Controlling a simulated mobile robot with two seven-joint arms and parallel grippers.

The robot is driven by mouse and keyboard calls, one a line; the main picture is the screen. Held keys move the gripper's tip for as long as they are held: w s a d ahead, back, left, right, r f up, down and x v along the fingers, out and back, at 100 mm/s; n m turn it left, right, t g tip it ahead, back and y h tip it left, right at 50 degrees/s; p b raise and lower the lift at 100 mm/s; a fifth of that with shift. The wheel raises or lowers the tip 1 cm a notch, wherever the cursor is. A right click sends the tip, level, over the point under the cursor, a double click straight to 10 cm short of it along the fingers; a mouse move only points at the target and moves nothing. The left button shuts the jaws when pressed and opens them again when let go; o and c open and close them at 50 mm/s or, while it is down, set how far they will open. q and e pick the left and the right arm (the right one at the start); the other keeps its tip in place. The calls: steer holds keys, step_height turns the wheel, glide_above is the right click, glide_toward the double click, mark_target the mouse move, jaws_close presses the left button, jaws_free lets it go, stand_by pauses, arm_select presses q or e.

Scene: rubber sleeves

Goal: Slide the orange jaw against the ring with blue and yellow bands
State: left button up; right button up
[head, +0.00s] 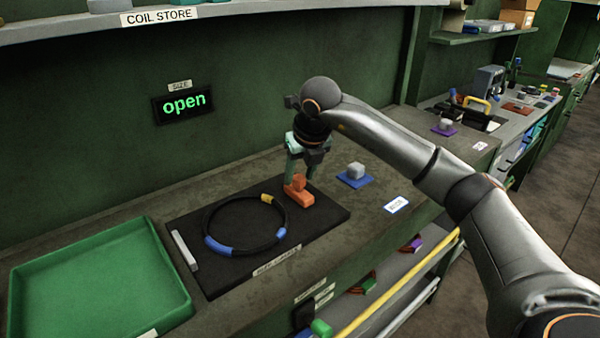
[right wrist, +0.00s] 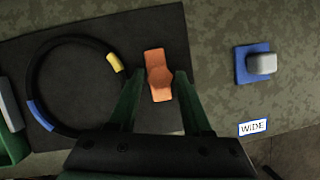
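The orange jaw (head: 298,194) stands on the right part of a black mat, and it also shows in the right wrist view (right wrist: 158,76). The black ring with blue and yellow bands (head: 219,247) lies flat on the mat left of the jaw. It also shows in the right wrist view (right wrist: 38,113). A small gap of mat shows between ring and jaw. My right gripper (head: 300,176) points down at the jaw. In the right wrist view its fingers (right wrist: 161,74) are apart, one on each side of the jaw, with gaps. My left gripper is not in view.
A light grey bar (head: 185,250) sits on the black mat (head: 333,211) left of the ring. A green tray (head: 90,275) stands at far left. A grey knob on a blue base (head: 355,172) and a "WIDE" label are right of the mat. A wall display (head: 184,103) reads "open".

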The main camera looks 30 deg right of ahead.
jaws_close()
stand_by(1.0)
